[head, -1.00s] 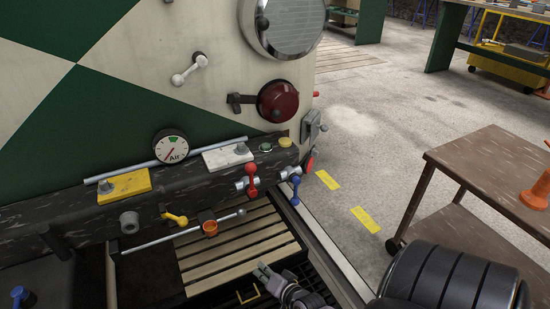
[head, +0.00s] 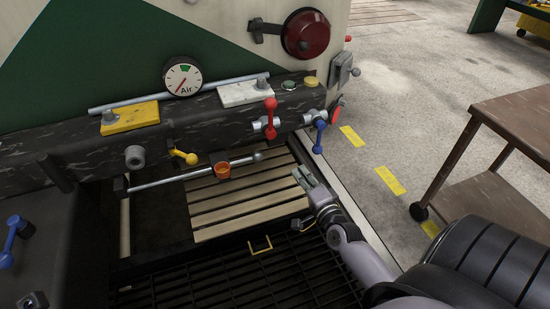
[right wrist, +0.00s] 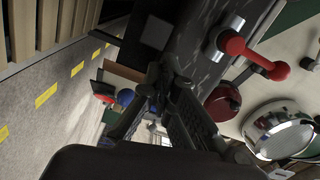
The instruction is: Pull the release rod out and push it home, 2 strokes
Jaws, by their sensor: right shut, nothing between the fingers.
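The release rod (head: 190,178) is a long grey bar with a ball knob (head: 258,156) at its right end. It runs along the front below the dark beam and passes an orange cup-shaped piece (head: 222,171). My right gripper (head: 303,177) is shut and empty, a little right of and below the knob and apart from it. Its dark fingers also show in the right wrist view (right wrist: 165,108). I cannot make out the rod in that view. My left gripper is not in view.
A red-handled valve (head: 270,118) and a blue-handled valve (head: 319,132) stick out just above the knob. A yellow handle (head: 184,157) sits above the rod. Wooden slats (head: 245,205) and a dark grating (head: 230,280) lie below. A brown cart (head: 515,120) stands at right.

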